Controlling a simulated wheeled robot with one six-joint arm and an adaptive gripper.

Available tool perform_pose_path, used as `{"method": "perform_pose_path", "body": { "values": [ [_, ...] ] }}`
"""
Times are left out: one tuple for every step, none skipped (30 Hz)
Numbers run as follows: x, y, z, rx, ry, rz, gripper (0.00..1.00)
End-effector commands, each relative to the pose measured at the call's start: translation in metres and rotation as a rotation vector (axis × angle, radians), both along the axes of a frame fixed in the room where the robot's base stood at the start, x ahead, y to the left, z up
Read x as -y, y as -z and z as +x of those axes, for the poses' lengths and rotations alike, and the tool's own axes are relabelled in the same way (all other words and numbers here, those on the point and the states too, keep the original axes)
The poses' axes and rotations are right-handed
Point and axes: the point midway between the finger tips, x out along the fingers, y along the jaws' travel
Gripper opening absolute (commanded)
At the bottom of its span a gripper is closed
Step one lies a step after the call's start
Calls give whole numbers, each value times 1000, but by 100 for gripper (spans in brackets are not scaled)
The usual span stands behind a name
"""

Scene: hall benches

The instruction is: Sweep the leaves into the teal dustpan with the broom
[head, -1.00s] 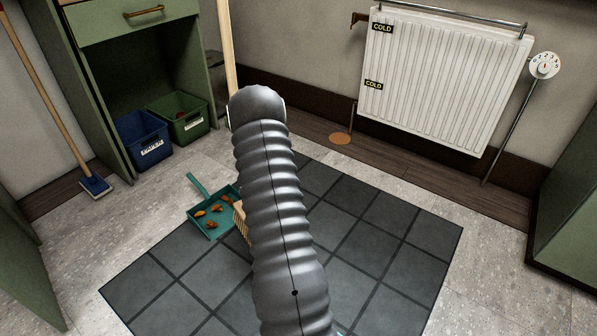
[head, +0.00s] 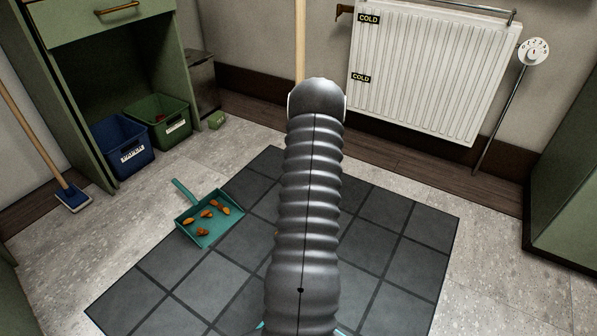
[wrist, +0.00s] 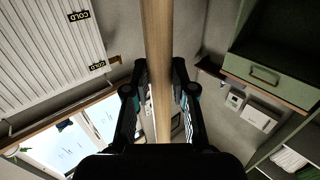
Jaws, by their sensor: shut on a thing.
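The teal dustpan (head: 208,236) lies on the floor at the left edge of the dark tiled mat, its handle pointing up and left. Several orange-brown leaves (head: 206,214) lie inside it. In the wrist view my gripper (wrist: 160,92) is shut on the pale wooden handle of the broom (wrist: 158,35). The upper handle also shows in the head view (head: 300,40), rising upright behind my arm. The broom's head is hidden behind my arm in the head view.
The dark tiled mat (head: 385,235) is clear to the right of my arm. A blue paper bin (head: 122,142) and a green bin (head: 160,118) stand under the cabinet. A blue-headed mop (head: 73,197) leans at left. A white radiator (head: 430,75) hangs on the wall.

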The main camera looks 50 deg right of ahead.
Motion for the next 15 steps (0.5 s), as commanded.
{"method": "perform_pose_path", "body": {
  "values": [
    [0, 3, 1, 2, -1, -2, 0],
    [0, 5, 1, 2, -1, -2, 0],
    [0, 8, 1, 2, -1, -2, 0],
    [0, 10, 1, 1, -1, -3, 0],
    [0, 13, 1, 1, -1, -3, 0],
    [0, 16, 1, 1, -1, -3, 0],
    [0, 18, 1, 1, -1, -3, 0],
    [-3, 15, 3, 2, -3, -4, 0],
    [-6, 15, 5, 3, -4, -4, 0],
    [-8, 15, 7, 3, -5, -4, 0],
    [-10, 15, 8, 3, -5, -4, 0],
    [-12, 15, 10, 3, -4, -4, 0],
    [-13, 15, 11, 3, -3, -4, 0],
    [-15, 15, 12, 3, -3, -4, 0],
    [-18, 15, 14, 2, -4, -4, 0]
  ]
}}
